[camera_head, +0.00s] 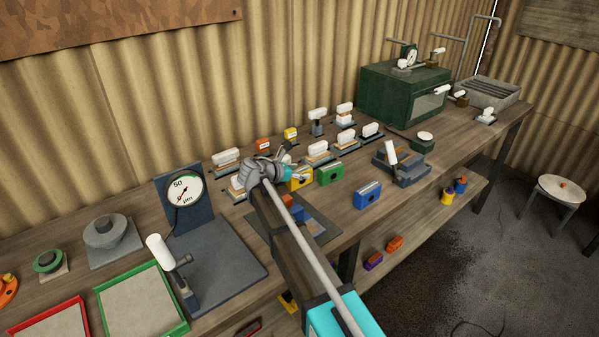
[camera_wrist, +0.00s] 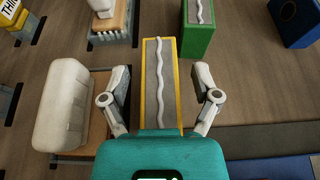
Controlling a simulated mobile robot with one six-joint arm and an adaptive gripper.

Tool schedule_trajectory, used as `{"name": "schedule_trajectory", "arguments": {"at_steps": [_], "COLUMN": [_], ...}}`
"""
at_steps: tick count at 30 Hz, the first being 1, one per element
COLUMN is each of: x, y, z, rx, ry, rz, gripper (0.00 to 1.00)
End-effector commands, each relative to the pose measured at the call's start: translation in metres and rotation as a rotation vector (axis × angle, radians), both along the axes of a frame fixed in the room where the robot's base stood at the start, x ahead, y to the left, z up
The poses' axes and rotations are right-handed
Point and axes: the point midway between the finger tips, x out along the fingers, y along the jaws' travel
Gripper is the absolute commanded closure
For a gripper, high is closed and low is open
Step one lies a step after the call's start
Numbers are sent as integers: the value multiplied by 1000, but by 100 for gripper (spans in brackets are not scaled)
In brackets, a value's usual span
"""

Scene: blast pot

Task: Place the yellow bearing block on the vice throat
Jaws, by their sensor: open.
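The yellow bearing block (camera_head: 301,180) stands on the workbench in the head view, partly hidden by my gripper. In the wrist view the yellow block (camera_wrist: 145,92) has a grey top with a wavy white bead and lies between my open fingers. My gripper (camera_wrist: 160,97) is open around it, with a gap on each side; its near end is hidden by my gripper body. My gripper (camera_head: 297,172) also shows over the bench in the head view. The grey vice (camera_head: 408,168) with a white-handled lever sits to the right on the bench.
A green block (camera_head: 330,175) stands just right of the yellow one, also in the wrist view (camera_wrist: 198,42). A blue block (camera_head: 367,196) is near the front edge. A white-handled tool (camera_wrist: 65,105) lies close left of my fingers. Several others stand behind.

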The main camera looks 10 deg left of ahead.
Motion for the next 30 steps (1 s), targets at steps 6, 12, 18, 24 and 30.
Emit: {"name": "schedule_trajectory", "arguments": {"at_steps": [6, 12, 18, 24, 30], "x": [-3, -20, -39, -52, -55], "y": [3, 16, 31, 41, 43], "z": [6, 15, 26, 31, 31], "rx": [0, 0, 0, 0, 0], "ry": [0, 0, 0, 0, 0], "rz": [1, 1, 1, 1, 0], "gripper": [20, 20, 20, 20, 20]}}
